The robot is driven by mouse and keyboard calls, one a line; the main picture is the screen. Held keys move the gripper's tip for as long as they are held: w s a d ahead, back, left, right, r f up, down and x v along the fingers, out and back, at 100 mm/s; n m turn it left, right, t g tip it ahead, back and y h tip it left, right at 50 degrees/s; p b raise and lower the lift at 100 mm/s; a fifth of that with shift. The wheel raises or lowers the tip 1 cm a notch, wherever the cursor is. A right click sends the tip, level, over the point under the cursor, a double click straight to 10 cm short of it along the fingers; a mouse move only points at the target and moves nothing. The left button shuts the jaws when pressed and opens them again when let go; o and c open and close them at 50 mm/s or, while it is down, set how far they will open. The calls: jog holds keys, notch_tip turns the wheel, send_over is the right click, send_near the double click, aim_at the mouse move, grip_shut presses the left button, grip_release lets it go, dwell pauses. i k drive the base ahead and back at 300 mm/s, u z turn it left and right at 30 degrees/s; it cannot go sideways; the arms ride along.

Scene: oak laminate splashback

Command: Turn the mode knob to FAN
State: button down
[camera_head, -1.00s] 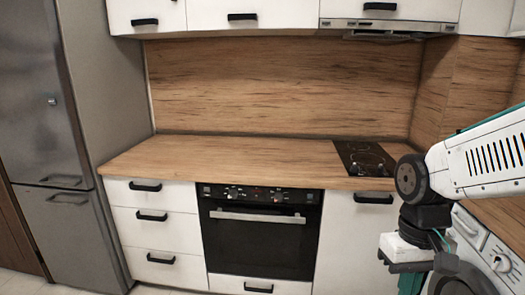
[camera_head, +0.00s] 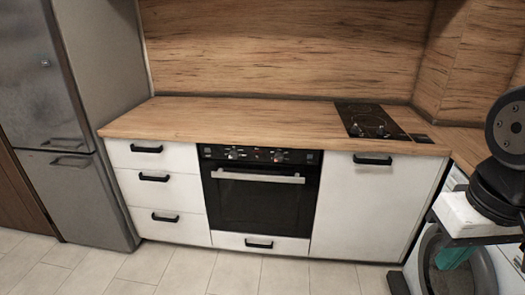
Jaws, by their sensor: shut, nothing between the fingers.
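The built-in oven (camera_head: 256,205) is under the counter, with a black control panel (camera_head: 215,152) along its top. A left knob (camera_head: 233,154) and a right knob (camera_head: 278,156) show on the panel. The lettering is too small to read, so I cannot tell which is the mode knob or where it points.
The oven has a bar handle (camera_head: 258,177) below the panel. White drawers (camera_head: 160,190) are left of it, a white cabinet (camera_head: 350,210) right. A cooktop (camera_head: 370,122) sits in the wooden counter (camera_head: 230,115). A washing machine (camera_head: 483,270) stands at right. The tiled floor (camera_head: 230,272) in front is clear.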

aim_at(234, 154)
jog(key=u, duration=1.65)
jog(key=i, duration=0.75)
jog(key=z, duration=2.3)
